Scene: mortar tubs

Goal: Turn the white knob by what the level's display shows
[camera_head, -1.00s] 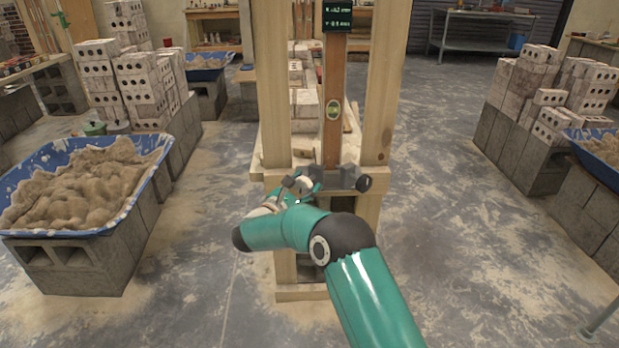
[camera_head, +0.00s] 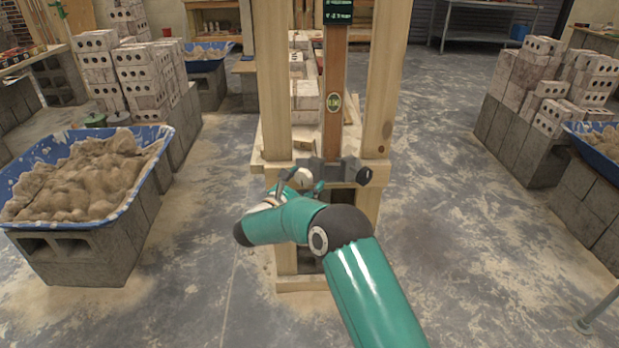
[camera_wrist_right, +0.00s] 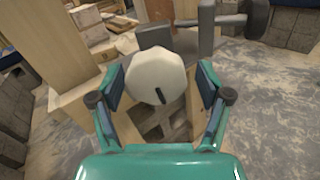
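The white knob (camera_wrist_right: 153,72) is a pale, many-sided disc with a dark mark at its lower edge in the right wrist view. In the head view the knob (camera_head: 300,178) sits low on the wooden frame, partly behind my right gripper (camera_head: 302,186). My right gripper (camera_wrist_right: 158,82) is open, one finger on each side of the knob; a gap shows at the right finger, and contact at the left is unclear. The level (camera_head: 335,62) stands upright between two posts, with a green vial. Its dark display (camera_head: 338,11) is cut by the top edge; its digits are too small to read surely. My left gripper is out of view.
A dark round knob (camera_head: 364,176) sits at the right end of the grey clamp (camera_head: 340,172). The wooden posts (camera_head: 385,85) flank the level closely. A blue mortar tub (camera_head: 150,165) stands at left on blocks.

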